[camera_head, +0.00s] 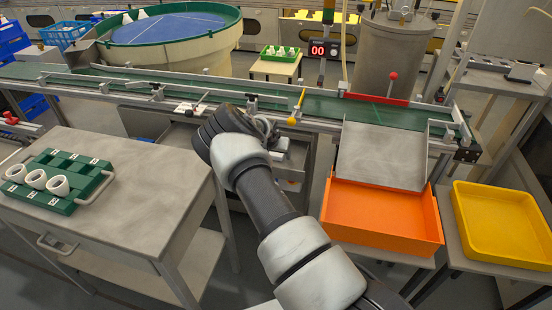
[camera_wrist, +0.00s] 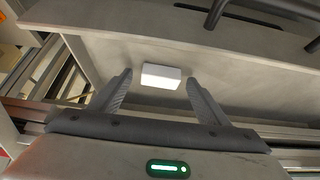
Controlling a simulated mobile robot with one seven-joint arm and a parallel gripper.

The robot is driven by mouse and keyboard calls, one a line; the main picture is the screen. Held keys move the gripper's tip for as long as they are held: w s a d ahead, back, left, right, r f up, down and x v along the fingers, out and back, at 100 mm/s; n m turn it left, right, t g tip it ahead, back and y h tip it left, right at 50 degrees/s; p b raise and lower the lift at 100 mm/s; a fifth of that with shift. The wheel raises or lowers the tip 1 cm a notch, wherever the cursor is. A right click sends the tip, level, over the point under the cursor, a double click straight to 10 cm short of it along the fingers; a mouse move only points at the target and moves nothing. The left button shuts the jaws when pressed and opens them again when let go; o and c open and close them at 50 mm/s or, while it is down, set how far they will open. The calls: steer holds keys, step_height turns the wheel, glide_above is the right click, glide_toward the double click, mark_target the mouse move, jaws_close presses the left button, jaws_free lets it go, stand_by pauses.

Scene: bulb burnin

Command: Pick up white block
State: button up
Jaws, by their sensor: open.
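The white block (camera_wrist: 161,76) shows in the wrist view on a grey metal surface, ahead of my gripper and roughly centred between its fingers. My gripper (camera_wrist: 158,90) is open, with one finger on each side of the block's line and a gap to each side. I cannot tell whether the fingertips are level with the block. In the head view my arm reaches to the conveyor's front side, and the arm's end hides most of my gripper and the surface there. I cannot make out the block clearly in the head view.
A green conveyor (camera_head: 225,95) with rails runs across behind my arm. An orange tray (camera_head: 382,235) and a yellow tray (camera_head: 505,255) stand at the right. A table (camera_head: 130,230) at the left bears a green rack (camera_head: 75,160) with white rings. Dark bars overhang at the wrist view's upper right.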

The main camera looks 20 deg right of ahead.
steer(key=c, duration=1.2)
steer(key=shift+o, duration=0.2)
steer(key=shift+r, duration=0.1)
